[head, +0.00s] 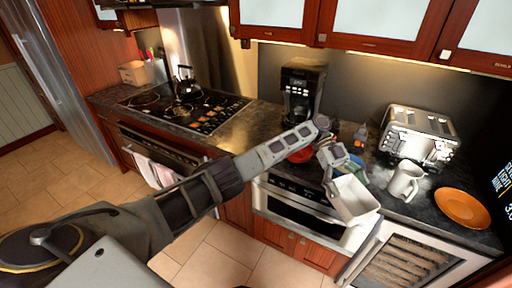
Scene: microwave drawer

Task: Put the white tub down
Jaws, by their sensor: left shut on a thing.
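The white tub (351,201) is a pale open container near the front edge of the dark counter (428,210). My left gripper (337,172) is shut on the tub's upper left rim. The tub looks tilted and overhangs the microwave drawer front (297,206). I cannot tell whether any of it touches the counter. The fingertips are small and partly hidden by the tub and wrist. My right gripper is not in view.
A toaster (419,134), a white mug (406,182) and an orange plate (462,208) stand right of the tub. A red bowl (300,156) and blue-green item (354,168) lie near my gripper. A coffee maker (301,92) stands behind.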

